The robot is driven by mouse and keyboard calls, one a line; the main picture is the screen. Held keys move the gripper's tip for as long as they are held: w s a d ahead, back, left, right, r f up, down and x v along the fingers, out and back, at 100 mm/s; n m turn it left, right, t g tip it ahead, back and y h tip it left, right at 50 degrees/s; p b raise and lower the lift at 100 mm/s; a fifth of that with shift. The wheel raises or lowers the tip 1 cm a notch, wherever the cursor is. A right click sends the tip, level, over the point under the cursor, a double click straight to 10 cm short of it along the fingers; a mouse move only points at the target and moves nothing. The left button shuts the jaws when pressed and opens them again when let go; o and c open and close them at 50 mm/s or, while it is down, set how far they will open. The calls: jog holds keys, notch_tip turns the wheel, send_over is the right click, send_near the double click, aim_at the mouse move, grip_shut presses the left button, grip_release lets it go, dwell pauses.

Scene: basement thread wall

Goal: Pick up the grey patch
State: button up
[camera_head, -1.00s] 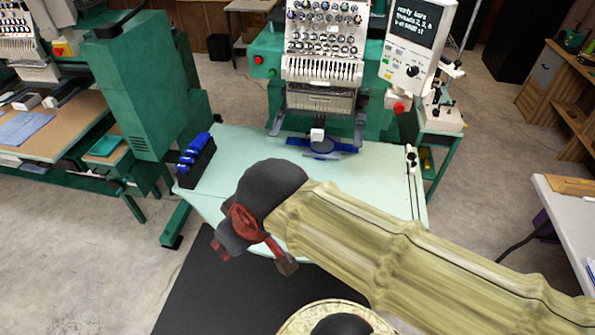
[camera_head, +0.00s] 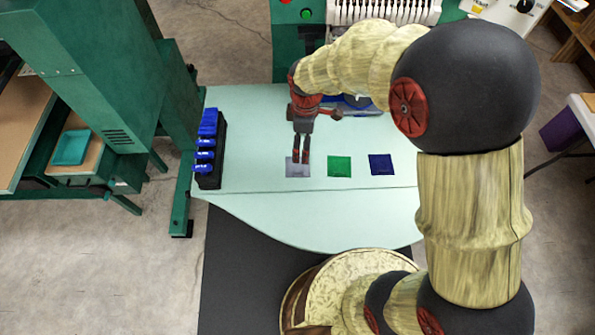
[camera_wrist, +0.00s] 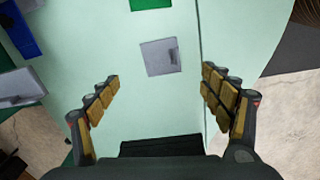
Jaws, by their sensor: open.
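The grey patch (camera_head: 297,170) is a small flat square on the pale green table (camera_head: 255,215), at the left end of a row of patches. My gripper (camera_head: 301,158) hangs over the grey patch in the head view, its fingers pointing down. In the wrist view the grey patch (camera_wrist: 160,57) lies flat, beyond and between the two spread fingers (camera_wrist: 160,90), with bare table around it. The gripper is open and empty. The exact height of the fingertips above the patch is hard to tell.
A green patch (camera_head: 339,166) and a blue patch (camera_head: 381,165) lie to the right of the grey one. A black rack with blue items (camera_head: 208,150) stands at the table's left edge. The embroidery machine (camera_head: 300,45) stands behind. The table's front is clear.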

aim_at(297, 166)
jog(key=shift+o, duration=0.3)
jog(key=shift+n+g, duration=0.3)
jog(key=shift+n, duration=0.6)
jog(key=f, duration=0.2)
jog(key=a+f, duration=0.1)
jog(key=f, duration=0.2)
jog(key=w+f+b, duration=0.1)
jog(key=f, duration=0.2)
jog(key=shift+a, duration=0.25)
notch_tip(297, 166, down, 6)
jog(key=shift+r+b, duration=0.1)
jog(key=shift+b, duration=1.05)
jog(key=c, duration=0.4)
jog(key=c, duration=1.8)
grip_shut()
